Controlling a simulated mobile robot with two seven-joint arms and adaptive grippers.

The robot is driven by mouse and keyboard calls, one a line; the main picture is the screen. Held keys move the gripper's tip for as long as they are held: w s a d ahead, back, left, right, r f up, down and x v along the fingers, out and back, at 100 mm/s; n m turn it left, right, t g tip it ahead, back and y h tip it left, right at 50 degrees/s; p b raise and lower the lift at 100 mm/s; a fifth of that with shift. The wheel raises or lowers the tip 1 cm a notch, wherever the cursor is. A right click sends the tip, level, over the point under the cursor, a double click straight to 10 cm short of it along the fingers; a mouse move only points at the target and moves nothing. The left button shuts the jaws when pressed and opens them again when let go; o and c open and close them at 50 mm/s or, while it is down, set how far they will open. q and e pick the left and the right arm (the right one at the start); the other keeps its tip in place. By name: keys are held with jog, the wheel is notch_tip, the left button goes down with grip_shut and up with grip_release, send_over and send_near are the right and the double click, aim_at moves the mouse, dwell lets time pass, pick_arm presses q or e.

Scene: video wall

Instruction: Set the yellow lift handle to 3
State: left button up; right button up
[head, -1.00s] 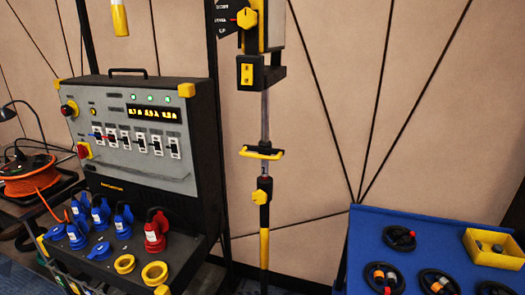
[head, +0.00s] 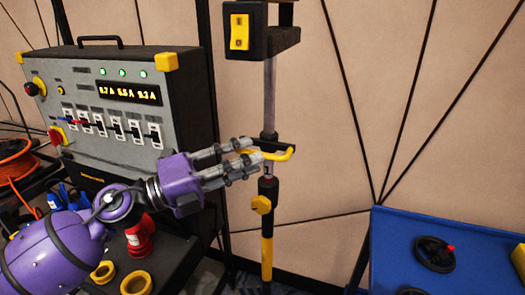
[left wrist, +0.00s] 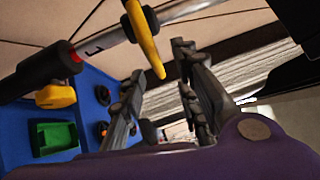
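The yellow lift handle (head: 284,155) sits across the upright pole (head: 269,100), just above the dark lower tube. It also shows in the left wrist view (left wrist: 144,38), where its end is close to my fingertips. My left gripper (head: 256,157) comes from the left, with its fingertips at the handle's left part. In the left wrist view its two fingers (left wrist: 160,62) are spread apart. I cannot tell whether they touch the handle. A small dark mark shows on the pale pole (left wrist: 92,48), too unclear to read surely. My right gripper is not in view.
A yellow clamp knob (head: 262,204) is on the lower tube. A dark block with a yellow switch (head: 239,32) hangs above. A grey power panel (head: 120,70) stands left, behind my arm. A blue table (head: 400,225) is at the lower right. The space right of the pole is clear.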

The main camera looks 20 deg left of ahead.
pick_arm(q)
jog(key=x, duration=0.4)
jog(key=shift+w+a+p, duration=0.15)
jog(key=shift+a+p, duration=0.05)
jog(key=shift+p, duration=0.15)
jog(key=shift+w+d, duration=0.15)
jog(key=shift+d, duration=0.1)
jog(key=c, duration=0.7)
grip_shut()
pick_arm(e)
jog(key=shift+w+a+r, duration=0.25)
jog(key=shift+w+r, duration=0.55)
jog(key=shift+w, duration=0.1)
pick_arm(q)
jog(key=shift+f, duration=0.1)
